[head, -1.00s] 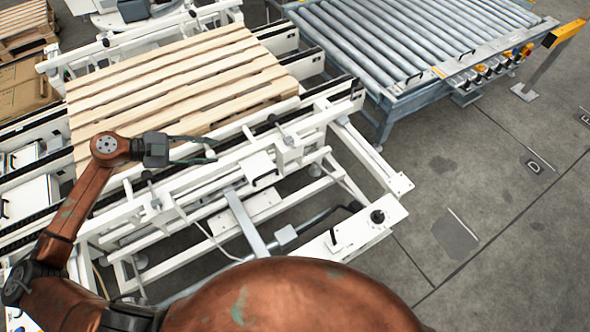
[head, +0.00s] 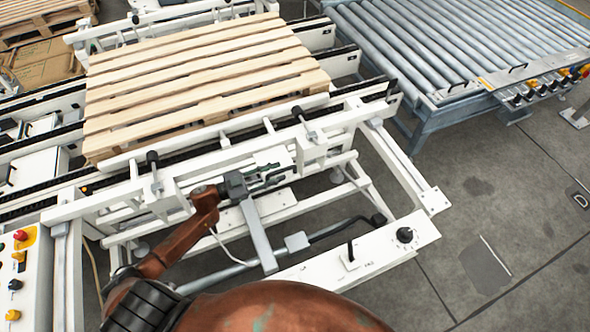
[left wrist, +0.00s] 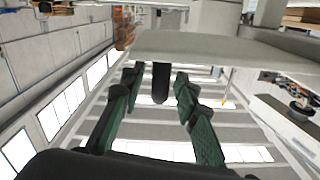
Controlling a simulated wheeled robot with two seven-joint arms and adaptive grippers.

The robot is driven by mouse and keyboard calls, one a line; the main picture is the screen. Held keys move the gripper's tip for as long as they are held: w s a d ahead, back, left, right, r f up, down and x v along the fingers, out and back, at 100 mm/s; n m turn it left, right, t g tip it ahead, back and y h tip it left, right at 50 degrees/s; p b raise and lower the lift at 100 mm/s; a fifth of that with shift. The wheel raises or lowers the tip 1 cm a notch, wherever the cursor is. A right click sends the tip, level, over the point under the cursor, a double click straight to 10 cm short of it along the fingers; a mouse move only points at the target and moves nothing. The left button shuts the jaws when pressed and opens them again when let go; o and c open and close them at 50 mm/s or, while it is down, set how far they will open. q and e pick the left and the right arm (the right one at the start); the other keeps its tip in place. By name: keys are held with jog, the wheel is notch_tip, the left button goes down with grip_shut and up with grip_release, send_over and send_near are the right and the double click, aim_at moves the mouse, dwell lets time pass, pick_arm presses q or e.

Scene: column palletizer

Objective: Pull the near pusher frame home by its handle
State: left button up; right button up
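The near pusher frame (head: 228,140) is a white bar structure along the near side of the pallet. Its handle was a dark bar on a white plate (head: 274,157); my gripper now covers that area in the head view. My left gripper (head: 279,178) is in front of that plate, pointing right. In the left wrist view my two green-padded fingers (left wrist: 158,100) are spread open. A dark rounded bar, seemingly the handle (left wrist: 160,83), shows between them, with gaps on both sides. I cannot tell its depth relative to the fingertips. My right gripper is out of view.
A wooden pallet (head: 200,75) lies on the conveyor behind the frame. A grey roller conveyor (head: 440,50) stands at the back right. A button panel (head: 20,262) is at the left. A white beam with a knob (head: 360,250) lies in front. Open floor (head: 500,210) is at the right.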

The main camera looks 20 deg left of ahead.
aim_at(291, 167)
pick_arm(q)
jog(key=x, duration=0.5)
jog(key=shift+w+d+b, duration=0.2)
jog(key=shift+d+b, duration=0.05)
jog(key=shift+b, duration=0.1)
jog(key=shift+c, duration=0.4)
grip_shut()
